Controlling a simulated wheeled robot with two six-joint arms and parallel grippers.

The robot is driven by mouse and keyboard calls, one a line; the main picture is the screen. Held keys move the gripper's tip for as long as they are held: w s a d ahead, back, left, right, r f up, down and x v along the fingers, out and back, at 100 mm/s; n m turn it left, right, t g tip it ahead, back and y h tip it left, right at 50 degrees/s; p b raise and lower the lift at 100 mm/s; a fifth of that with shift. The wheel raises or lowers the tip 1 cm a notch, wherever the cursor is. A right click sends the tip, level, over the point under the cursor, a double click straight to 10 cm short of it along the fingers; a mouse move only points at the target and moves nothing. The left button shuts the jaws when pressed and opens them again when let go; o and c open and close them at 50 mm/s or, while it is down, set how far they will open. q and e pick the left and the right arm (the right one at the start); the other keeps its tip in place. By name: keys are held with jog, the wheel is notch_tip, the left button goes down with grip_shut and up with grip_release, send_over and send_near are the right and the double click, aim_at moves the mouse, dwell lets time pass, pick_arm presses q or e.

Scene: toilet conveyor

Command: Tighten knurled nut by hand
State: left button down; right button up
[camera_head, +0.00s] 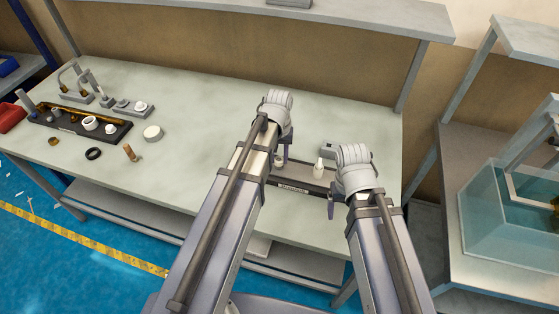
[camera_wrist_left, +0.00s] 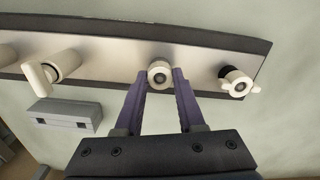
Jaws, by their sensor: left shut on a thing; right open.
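A long grey panel with a dark edge (camera_head: 304,180) lies on the bench and also shows in the left wrist view (camera_wrist_left: 200,83). A small round pale nut with a dark centre (camera_wrist_left: 159,72) sits on the panel between the fingertips of my left gripper (camera_wrist_left: 160,80), which is shut on it. In the head view my left gripper (camera_head: 281,155) is over the panel's left part, its fingertips mostly hidden. My right gripper (camera_head: 331,206) is open near the panel's right front end, partly hidden by its own arm. A white upright fitting (camera_head: 318,168) stands on the panel.
A winged pale fitting (camera_wrist_left: 236,82) and a tilted cylindrical fitting (camera_wrist_left: 40,76) flank the held nut. A grey block (camera_head: 328,147) lies behind the panel. A dark parts tray (camera_head: 119,133) is at the far left.

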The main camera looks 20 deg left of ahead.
pick_arm(q)
jog(key=shift+m, duration=0.3)
jog(key=m, duration=0.4)
jog(key=shift+m, duration=0.3)
jog(key=shift+m, duration=0.5)
jog(key=m, duration=0.4)
jog(key=m, duration=0.3)
jog(key=shift+m, duration=1)
